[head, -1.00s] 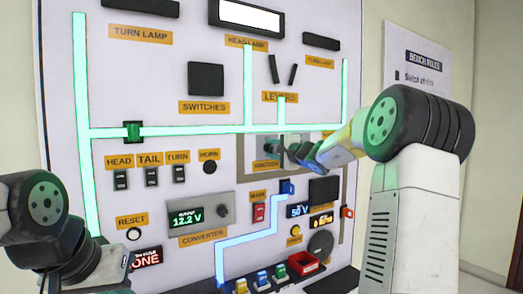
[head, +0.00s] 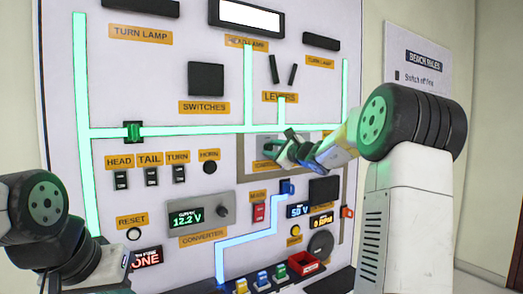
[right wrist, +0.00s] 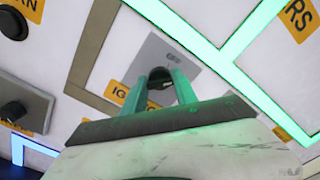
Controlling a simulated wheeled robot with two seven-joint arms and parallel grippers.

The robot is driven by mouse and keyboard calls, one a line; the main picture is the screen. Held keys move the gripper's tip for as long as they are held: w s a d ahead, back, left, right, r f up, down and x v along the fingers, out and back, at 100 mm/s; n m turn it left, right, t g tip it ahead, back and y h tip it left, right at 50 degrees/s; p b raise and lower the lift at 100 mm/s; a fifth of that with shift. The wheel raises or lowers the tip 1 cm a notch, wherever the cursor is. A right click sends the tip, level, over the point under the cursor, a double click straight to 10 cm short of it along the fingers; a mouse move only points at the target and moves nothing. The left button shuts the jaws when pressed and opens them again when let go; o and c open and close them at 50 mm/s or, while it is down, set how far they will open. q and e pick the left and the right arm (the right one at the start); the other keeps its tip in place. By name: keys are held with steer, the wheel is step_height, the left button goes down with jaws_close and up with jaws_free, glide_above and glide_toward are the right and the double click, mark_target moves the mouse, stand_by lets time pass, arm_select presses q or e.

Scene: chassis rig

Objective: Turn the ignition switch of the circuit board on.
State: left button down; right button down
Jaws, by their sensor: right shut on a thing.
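The ignition switch is on the upright circuit board (head: 60,150), on a grey plate (right wrist: 150,60) above the orange ignition label (head: 266,166). My right gripper (head: 281,151) is at this switch, in front of the plate. In the right wrist view its two greenish fingers (right wrist: 160,86) are shut on the dark ignition knob (right wrist: 158,76), one on each side. The fingers hide most of the knob, so its exact setting cannot be read. My left arm shows at the lower left of the head view, apart from the board's switches; its fingers are not seen.
Glowing green lines run across the board, one just above the ignition plate. A converter (head: 200,218) reading 12.2 V, a red main switch (head: 259,212) and a red tray (head: 303,263) are lower down. A bench rules sign (head: 425,70) hangs at right.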

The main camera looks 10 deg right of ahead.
steer(key=shift+f+m, duration=0.1)
steer(key=shift+m, duration=1.6)
steer(key=c, duration=1)
jaws_free()
steer(key=shift+c, duration=0.2)
steer(key=v, duration=0.8)
